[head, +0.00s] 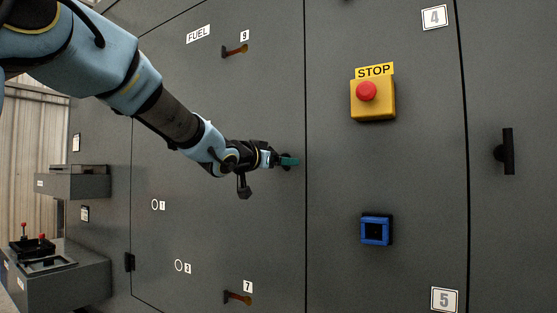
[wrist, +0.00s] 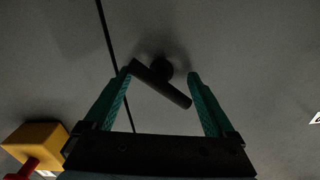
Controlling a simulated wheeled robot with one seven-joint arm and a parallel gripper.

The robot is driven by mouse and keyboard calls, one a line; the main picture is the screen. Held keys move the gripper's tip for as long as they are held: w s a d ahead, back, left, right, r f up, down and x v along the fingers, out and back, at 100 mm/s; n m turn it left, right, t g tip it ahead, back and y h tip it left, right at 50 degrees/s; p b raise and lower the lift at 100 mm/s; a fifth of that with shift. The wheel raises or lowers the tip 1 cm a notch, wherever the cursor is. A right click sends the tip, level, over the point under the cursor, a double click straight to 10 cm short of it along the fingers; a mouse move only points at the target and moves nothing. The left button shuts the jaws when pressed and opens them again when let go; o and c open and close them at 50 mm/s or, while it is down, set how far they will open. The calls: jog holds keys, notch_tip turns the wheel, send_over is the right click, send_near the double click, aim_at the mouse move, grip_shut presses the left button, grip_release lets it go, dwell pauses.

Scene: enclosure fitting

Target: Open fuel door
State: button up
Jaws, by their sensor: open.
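The fuel door (head: 215,120) is a large dark grey panel with a FUEL label (head: 198,34) at its top. It looks closed, flush with the panel to its right. My gripper (head: 289,161) is at the door's right edge, at mid height. In the wrist view my gripper (wrist: 161,74) is open, its two green fingers on either side of a black T-shaped handle (wrist: 162,84). The handle's bar lies slanted between the fingers, its upper left end close to the left fingertip; I cannot tell whether they touch. The gripper mostly hides this handle in the head view.
Red-and-dark latches sit by label 9 (head: 235,51) and label 7 (head: 237,297). To the right are a yellow box with a red STOP button (head: 367,92), a blue square fitting (head: 376,230) and another black handle (head: 507,152). Grey consoles (head: 70,285) stand at left.

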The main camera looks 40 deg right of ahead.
jog(key=shift+c, duration=0.3)
grip_shut()
dwell(0.4)
jog(key=shift+s, duration=0.1)
dwell(0.5)
